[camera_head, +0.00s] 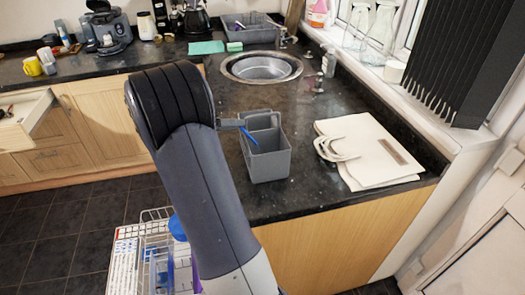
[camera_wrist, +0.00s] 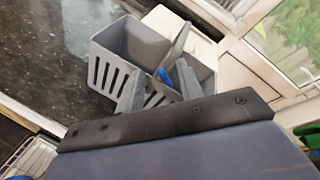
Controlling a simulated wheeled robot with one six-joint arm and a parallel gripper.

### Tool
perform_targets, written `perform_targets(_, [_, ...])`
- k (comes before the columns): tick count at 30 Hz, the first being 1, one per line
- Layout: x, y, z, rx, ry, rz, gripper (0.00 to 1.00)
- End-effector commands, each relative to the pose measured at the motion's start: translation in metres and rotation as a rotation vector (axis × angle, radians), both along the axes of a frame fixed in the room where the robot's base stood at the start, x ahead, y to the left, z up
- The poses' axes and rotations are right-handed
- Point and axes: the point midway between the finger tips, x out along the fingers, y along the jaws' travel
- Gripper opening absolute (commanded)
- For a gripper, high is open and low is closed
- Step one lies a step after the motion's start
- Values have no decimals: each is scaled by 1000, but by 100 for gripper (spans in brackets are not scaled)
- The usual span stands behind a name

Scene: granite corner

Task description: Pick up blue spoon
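The blue spoon (camera_head: 249,137) stands tilted in a grey cutlery holder (camera_head: 270,165) on the dark granite counter; its lower part is hidden inside the holder. In the wrist view a short blue piece of the spoon (camera_wrist: 165,77) shows between my two grey fingers. My gripper (camera_wrist: 159,78) is open, its fingers apart on either side of the spoon, over the holder (camera_wrist: 103,72). Whether either finger touches the spoon I cannot tell. In the head view my arm hides most of my gripper (camera_head: 238,122), at the left rim of the holder.
A folded cream cloth bag (camera_head: 375,150) lies right of the holder. A round sink (camera_head: 261,67) is behind it. An open dishwasher rack (camera_head: 150,255) is below at the left. Bare counter lies between holder and sink.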

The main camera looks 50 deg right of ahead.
Motion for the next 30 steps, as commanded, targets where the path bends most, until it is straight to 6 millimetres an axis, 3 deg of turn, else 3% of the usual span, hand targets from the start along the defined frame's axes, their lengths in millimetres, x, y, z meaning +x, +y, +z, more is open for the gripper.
perform_targets(8, [-2, -5, -3, 4, -1, 2, 34])
perform_targets(21, [-1, -5, -3, 4, -1, 2, 0])
perform_targets(30, [-1, -5, -3, 4, -1, 2, 0])
